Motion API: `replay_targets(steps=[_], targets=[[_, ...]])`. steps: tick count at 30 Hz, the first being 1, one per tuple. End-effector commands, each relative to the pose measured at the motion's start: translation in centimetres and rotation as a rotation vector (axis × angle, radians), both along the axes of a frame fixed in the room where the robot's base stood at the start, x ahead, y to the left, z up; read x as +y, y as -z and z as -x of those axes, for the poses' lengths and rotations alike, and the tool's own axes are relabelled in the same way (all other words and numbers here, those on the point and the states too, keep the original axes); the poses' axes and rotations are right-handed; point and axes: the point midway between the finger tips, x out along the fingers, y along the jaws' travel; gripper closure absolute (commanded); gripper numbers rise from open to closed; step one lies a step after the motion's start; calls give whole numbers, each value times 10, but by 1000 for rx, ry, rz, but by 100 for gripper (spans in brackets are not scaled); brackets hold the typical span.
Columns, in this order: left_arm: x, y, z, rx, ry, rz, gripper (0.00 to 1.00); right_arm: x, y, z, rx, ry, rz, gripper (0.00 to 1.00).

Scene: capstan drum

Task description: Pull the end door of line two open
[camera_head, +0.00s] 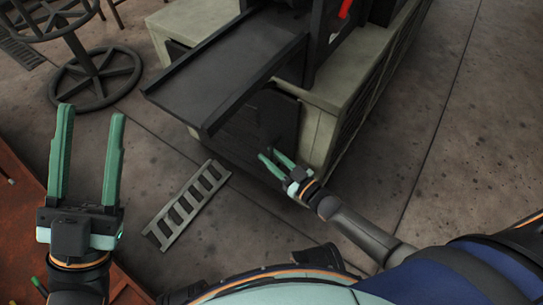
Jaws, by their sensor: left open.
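The machine (335,90) is a pale grey-green cabinet with a dark sloping tray (225,70) sticking out from its end. Below the tray, on the end face, is a dark panel (275,118) that looks like the end door; its handle and line number cannot be made out. My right gripper (269,153) is in front of the lower part of this panel, its two green fingers apart. Whether it touches the panel cannot be told. My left gripper (92,112) is open and empty, fingers pointing up the picture, far left of the machine.
A grey ladder-like slotted piece (187,203) lies on the concrete floor between my grippers. A dark round-based stool (95,78) stands at the upper left. A rusty-red surface (22,225) is at the left edge. The floor right of the machine is clear.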

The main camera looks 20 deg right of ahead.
Motion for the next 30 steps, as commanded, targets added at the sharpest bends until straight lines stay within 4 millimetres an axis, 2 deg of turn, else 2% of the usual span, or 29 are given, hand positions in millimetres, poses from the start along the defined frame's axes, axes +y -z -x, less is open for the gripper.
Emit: replay_targets(steps=[1, 7, 8, 30], targets=[[0, 0, 0, 0, 1, 1, 50, 0, 0, 0, 0, 0, 0, 77], [0, 0, 0, 0, 0, 1, 50, 0, 0, 0, 0, 0, 0, 99], [0, 0, 0, 0, 0, 1, 50, 0, 0, 0, 0, 0, 0, 100], [0, 0, 0, 1, -1, 2, 50, 0, 0, 0, 0, 0, 0, 100]])
